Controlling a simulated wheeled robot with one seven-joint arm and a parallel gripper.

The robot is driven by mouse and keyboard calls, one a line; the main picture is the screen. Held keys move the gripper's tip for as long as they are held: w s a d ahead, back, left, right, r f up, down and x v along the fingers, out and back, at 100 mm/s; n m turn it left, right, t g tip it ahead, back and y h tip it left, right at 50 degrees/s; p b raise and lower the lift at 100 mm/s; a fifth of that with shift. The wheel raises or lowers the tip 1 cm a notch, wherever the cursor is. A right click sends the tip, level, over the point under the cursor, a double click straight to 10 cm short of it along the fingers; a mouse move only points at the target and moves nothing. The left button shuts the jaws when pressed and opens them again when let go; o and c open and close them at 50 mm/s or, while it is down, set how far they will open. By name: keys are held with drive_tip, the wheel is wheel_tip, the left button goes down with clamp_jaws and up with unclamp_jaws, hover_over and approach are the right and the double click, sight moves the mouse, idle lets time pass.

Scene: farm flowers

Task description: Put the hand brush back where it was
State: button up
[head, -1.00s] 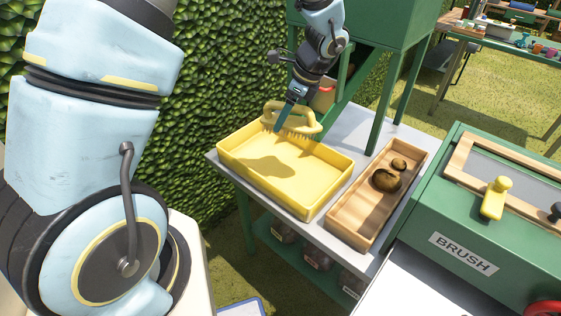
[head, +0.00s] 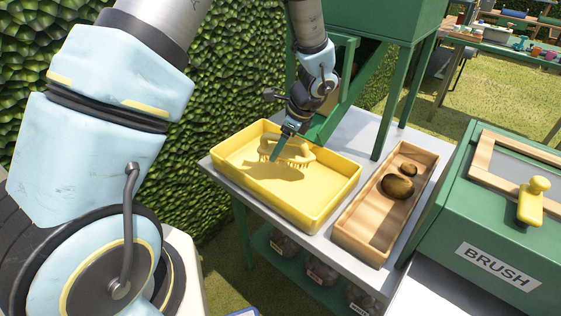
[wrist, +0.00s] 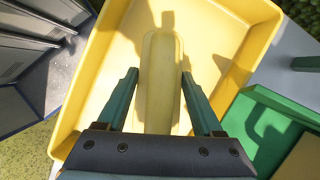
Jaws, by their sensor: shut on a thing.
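The hand brush (head: 297,153) is pale yellow with bristles pointing down. It is low inside the yellow tray (head: 310,214), near the tray's far side, with its shadow beside it. I cannot tell whether the bristles touch the tray floor. My gripper (head: 278,155) is shut on the brush from above. In the wrist view, the brush (wrist: 161,75) lies lengthwise between the two teal fingers of my gripper (wrist: 160,90), with the tray floor behind it. The brush's underside is hidden there.
A wooden tray (head: 356,236) with two brown lumps (head: 398,186) stands right of the yellow tray on a grey-topped table. Green posts rise behind it. A green box labelled BRUSH (head: 490,262) with a yellow knob is at the right. A hedge (head: 225,75) borders the left.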

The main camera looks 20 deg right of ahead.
sight(279, 161)
drive_tip(key=shift+f+p, duration=0.4)
drive_tip(key=shift+f, duration=2.1)
drive_tip(key=shift+f, duration=0.1)
drive_tip(key=o, duration=1.3)
